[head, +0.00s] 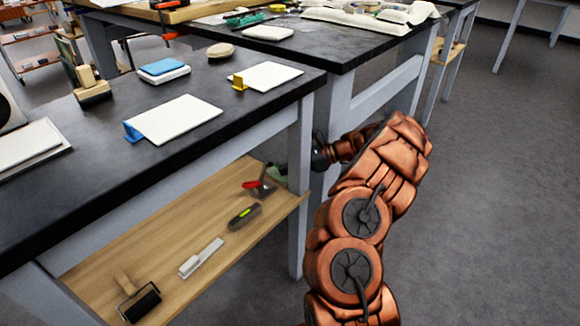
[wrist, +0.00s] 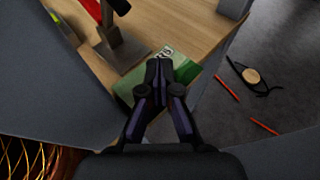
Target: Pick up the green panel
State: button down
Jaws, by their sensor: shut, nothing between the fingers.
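A green panel (wrist: 187,70) with white lettering lies at the edge of the wooden lower shelf (wrist: 190,25) in the wrist view. A green patch of it (head: 277,174) shows beside the table leg in the head view. My gripper (wrist: 158,66) is shut and empty. Its fingertips overlap the panel in the picture and hide its middle. I cannot tell whether they touch it. In the head view the table leg hides most of my gripper.
A red-handled tool on a grey stand (wrist: 120,45) is close left of the panel. A grey table leg (head: 300,190) stands between my arm and the shelf. A brush (head: 244,216), a white-handled tool (head: 200,258) and a roller (head: 138,301) lie along the shelf. Open floor (head: 480,200) is at right.

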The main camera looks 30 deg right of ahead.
jog(key=shift+s+d+f, duration=0.1)
jog(key=shift+s+f, duration=0.05)
jog(key=shift+f, duration=0.4)
jog(key=shift+r+p, duration=0.85)
jog(key=shift+p, duration=0.2)
jog(key=shift+r+p, duration=0.2)
jog(key=shift+p, duration=0.5)
